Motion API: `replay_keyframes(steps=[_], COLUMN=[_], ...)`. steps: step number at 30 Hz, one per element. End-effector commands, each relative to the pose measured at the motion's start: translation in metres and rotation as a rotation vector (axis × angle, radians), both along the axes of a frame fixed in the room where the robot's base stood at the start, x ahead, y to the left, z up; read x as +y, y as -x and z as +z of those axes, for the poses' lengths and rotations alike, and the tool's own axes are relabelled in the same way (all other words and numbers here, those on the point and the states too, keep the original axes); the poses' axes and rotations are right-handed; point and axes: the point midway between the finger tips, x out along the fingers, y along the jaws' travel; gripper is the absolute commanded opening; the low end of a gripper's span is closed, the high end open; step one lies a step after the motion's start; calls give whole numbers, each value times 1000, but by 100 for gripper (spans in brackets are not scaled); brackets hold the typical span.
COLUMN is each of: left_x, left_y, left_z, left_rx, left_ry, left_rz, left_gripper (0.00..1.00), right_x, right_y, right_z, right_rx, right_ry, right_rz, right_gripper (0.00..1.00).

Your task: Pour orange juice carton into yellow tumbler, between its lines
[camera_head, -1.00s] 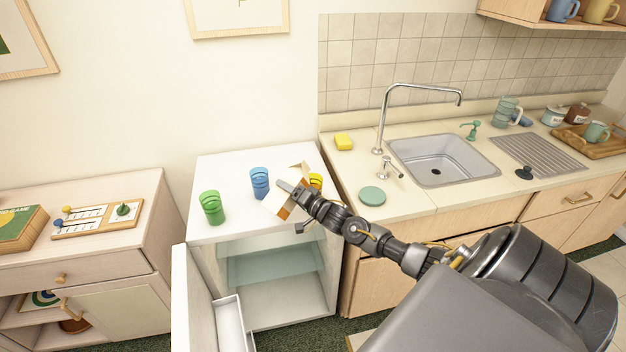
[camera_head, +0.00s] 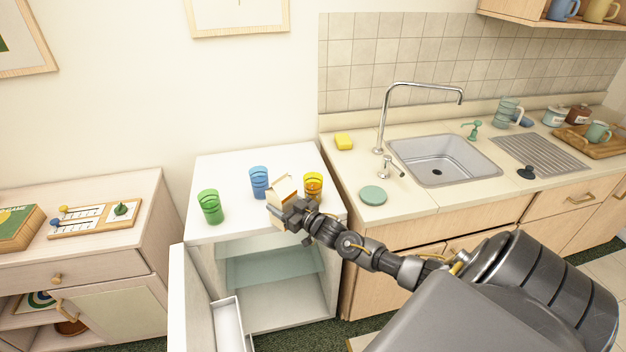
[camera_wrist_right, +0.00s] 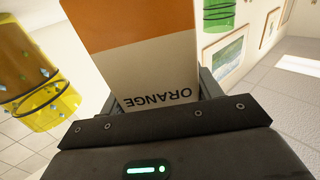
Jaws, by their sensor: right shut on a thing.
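The orange juice carton (camera_head: 283,187), white and orange with a gabled top, is held nearly upright above the white cabinet top, left of the yellow tumbler. My right gripper (camera_head: 287,212) is shut on it; the wrist view shows the carton's "ORANGE" side (camera_wrist_right: 158,60) between the fingers. The yellow tumbler (camera_head: 313,184) stands on the cabinet top, apart from the carton. It also shows in the wrist view (camera_wrist_right: 45,105), with dark bands; I cannot tell its juice level against its lines. My left gripper is not in view.
A blue tumbler (camera_head: 259,181) stands just behind and left of the carton. A green tumbler (camera_head: 210,206) stands further left. The white cabinet (camera_head: 225,165) is open below. The counter with the sink (camera_head: 445,165) adjoins it at right.

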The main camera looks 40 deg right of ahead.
Motion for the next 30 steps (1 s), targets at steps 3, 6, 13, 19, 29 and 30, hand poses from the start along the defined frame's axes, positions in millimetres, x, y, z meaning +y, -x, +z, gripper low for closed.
replay_keyframes(steps=[3, 6, 13, 19, 29, 30], left_x=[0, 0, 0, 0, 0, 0], left_y=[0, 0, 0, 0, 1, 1], left_z=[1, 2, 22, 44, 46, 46], left_rx=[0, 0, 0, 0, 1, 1], left_ry=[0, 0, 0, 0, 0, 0], left_rz=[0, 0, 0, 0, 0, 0], left_gripper=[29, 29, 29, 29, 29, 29], right_x=[-1, -1, -1, 0, 0, -1], right_y=[-1, -1, -1, -1, -1, -1], right_z=[3, 4, 25, 50, 52, 52], right_rx=[-4, -3, -4, -3, -3, -3], right_ry=[-4, -4, -6, -6, -6, -6], right_rz=[-1, -1, -1, 0, 0, 0], right_gripper=[23, 23, 23, 23, 23, 23])
